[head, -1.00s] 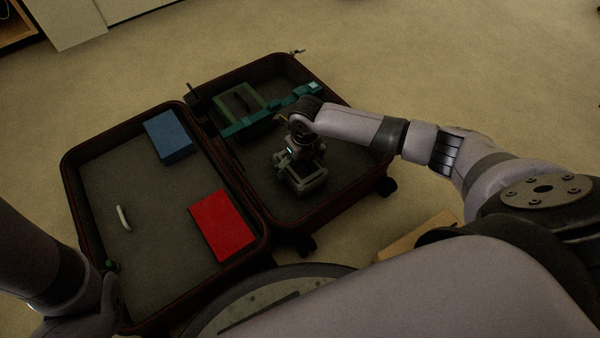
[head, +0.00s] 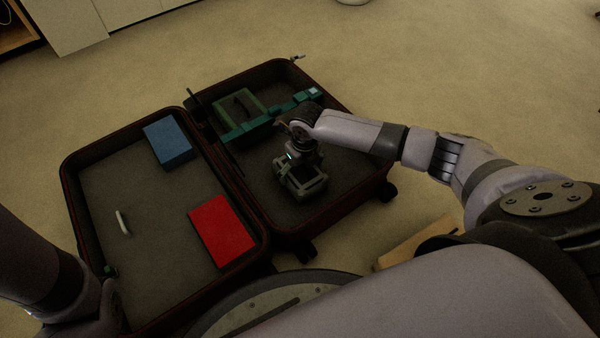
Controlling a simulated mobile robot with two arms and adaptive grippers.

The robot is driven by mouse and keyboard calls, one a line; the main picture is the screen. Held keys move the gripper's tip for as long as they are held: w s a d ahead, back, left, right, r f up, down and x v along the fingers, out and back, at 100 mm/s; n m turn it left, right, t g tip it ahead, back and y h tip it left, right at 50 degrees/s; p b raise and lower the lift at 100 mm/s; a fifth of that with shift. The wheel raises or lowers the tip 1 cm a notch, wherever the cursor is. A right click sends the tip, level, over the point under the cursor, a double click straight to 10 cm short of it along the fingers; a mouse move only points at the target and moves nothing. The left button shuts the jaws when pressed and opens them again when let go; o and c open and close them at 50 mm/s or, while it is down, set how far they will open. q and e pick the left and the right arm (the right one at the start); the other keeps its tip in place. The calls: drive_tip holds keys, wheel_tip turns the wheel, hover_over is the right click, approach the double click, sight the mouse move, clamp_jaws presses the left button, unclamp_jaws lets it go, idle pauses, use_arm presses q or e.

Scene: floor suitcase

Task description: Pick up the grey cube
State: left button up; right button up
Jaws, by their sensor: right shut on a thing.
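My right gripper (head: 303,190) is in the right half of the open suitcase (head: 262,240), low over its dark floor, pointing down. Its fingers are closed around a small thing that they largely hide. This looks like the grey cube, but its edges are hard to make out against the grey fingers. I cannot tell whether it touches the suitcase floor. My left arm comes in at the lower left, by the suitcase's left half. The state of its gripper (head: 108,300) is unclear in the dark at the suitcase's near left corner.
The left half holds a blue box (head: 168,144), a red box (head: 223,231) and a small white curved piece (head: 123,223). A green frame-like thing (head: 240,108) and a teal bar (head: 262,121) lie at the back of the right half. A wooden piece (head: 415,242) lies on the carpet.

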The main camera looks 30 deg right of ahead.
drive_tip(key=shift+c, duration=1)
drive_tip(key=shift+r, duration=0.1)
